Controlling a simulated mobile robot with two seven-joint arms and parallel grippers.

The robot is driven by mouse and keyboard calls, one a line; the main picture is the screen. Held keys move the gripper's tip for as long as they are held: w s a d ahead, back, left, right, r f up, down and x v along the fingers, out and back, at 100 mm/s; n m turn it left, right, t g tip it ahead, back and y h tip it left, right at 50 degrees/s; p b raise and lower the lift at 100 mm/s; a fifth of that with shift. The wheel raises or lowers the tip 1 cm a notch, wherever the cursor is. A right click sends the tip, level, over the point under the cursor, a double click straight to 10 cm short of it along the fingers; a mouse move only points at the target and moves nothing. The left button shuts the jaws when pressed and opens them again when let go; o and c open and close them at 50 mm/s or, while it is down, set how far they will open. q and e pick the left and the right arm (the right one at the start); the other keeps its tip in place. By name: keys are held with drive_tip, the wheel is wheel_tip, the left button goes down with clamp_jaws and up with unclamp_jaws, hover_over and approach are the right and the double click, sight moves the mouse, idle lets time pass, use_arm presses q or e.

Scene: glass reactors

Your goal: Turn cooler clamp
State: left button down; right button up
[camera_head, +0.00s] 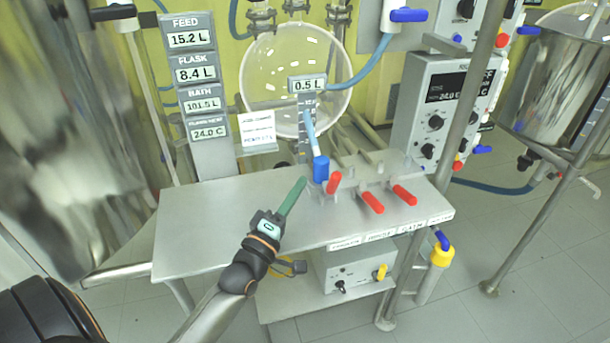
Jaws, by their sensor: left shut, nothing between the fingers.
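Three red clamp handles sit on the manifold at the right of the metal table: one near the blue valve (334,182), one in the middle (372,202) and one at the right (405,194). I cannot tell which is the cooler clamp, as the label strips on the table's front edge are too small to read surely. My left gripper (299,186) reaches in from the lower left over the table. Its narrow green fingers are shut and empty, pointing up and right, with their tips a little left of the nearest red handle and apart from it. My right gripper is out of view.
The metal table (200,215) is bare at its left. An upright blue valve (320,168) with a pale tube stands beside the red handles. A round glass flask (295,70) is behind. A control box (440,110) and metal pole stand right. A smaller box (350,275) sits below.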

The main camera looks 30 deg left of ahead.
sight(331, 182)
use_arm(q)
drive_tip(key=v, duration=0.4)
drive_tip(key=shift+s+a+f, duration=0.1)
drive_tip(key=shift+s+f, duration=0.1)
drive_tip(key=shift+s, duration=0.45)
drive_tip(key=shift+w+r+m+h+b, duration=0.3)
drive_tip(key=shift+w+m+h, duration=0.35)
drive_tip(key=shift+h, duration=0.45)
drive_tip(key=shift+w+a+r+m+h, duration=0.15)
drive_tip(key=shift+w+m+h, duration=0.15)
drive_tip(key=shift+m+h, duration=0.2)
drive_tip(key=shift+w+a+r+m+h, duration=0.15)
drive_tip(key=shift+w+a+m+h, duration=0.15)
drive_tip(key=shift+h, duration=0.3)
drive_tip(key=shift+w+a+r+m+g+h+b, duration=0.15)
drive_tip(key=shift+w+a+m+g+h+b, duration=0.1)
drive_tip(key=shift+w+m+g+h, duration=0.15)
drive_tip(key=shift+w+a+r+m+g+h+b, duration=0.15)
drive_tip(key=shift+w+m+g+h+b, duration=0.1)
drive_tip(key=shift+w+g+h, duration=0.15)
drive_tip(key=x, duration=1)
drive_tip(key=shift+s+d+f+p, duration=0.3)
drive_tip(key=shift+s+d, duration=0.15)
drive_tip(key=shift+s, duration=0.15)
drive_tip(key=shift+s+d+f+p, duration=0.3)
drive_tip(key=shift+s+d, duration=0.15)
drive_tip(key=shift+s, duration=0.15)
drive_tip(key=shift+s+d+f, duration=0.2)
drive_tip(key=shift+s+d, duration=0.05)
drive_tip(key=shift+s, duration=0.1)
